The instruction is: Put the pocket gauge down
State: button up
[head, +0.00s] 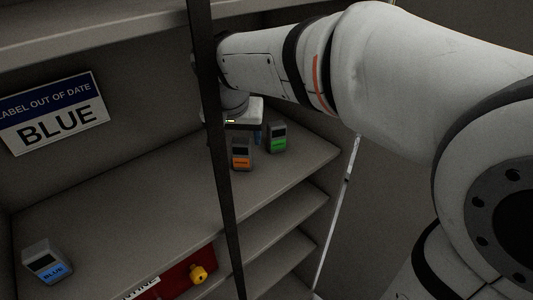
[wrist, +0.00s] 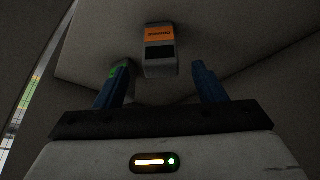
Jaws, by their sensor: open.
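Three small grey gauges with dark screens stand on the upper shelf (head: 130,215). The orange-labelled gauge (head: 242,154) and the green-labelled gauge (head: 277,138) stand close together near its right end. The blue-labelled gauge (head: 47,262) is at the far left. I cannot tell which one is the task's pocket gauge. My gripper (head: 248,139) is behind the two right gauges, partly hidden by them. In the wrist view my gripper (wrist: 159,68) is open and empty. The orange-labelled gauge (wrist: 160,50) shows ahead between its blue fingers; the green-labelled gauge (wrist: 121,71) is partly hidden by the left finger.
A dark upright post (head: 218,160) crosses the view in front of the shelf. A sign (head: 55,113) reading "LABEL OUT OF DATE BLUE" is on the back wall. A red box (head: 180,277) with a yellow knob (head: 198,274) is below. The shelf's middle is clear.

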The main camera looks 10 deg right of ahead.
jog(key=s+d+f+n+g, duration=0.1)
jog(key=s+d+f, duration=0.3)
jog(key=s+d, duration=0.3)
jog(key=s+d+f+n+g, duration=0.1)
jog(key=s+d+f, duration=0.4)
jog(key=s+d, duration=0.3)
jog(key=shift+s+f+y, duration=0.25)
jog(key=shift+s+y, duration=0.15)
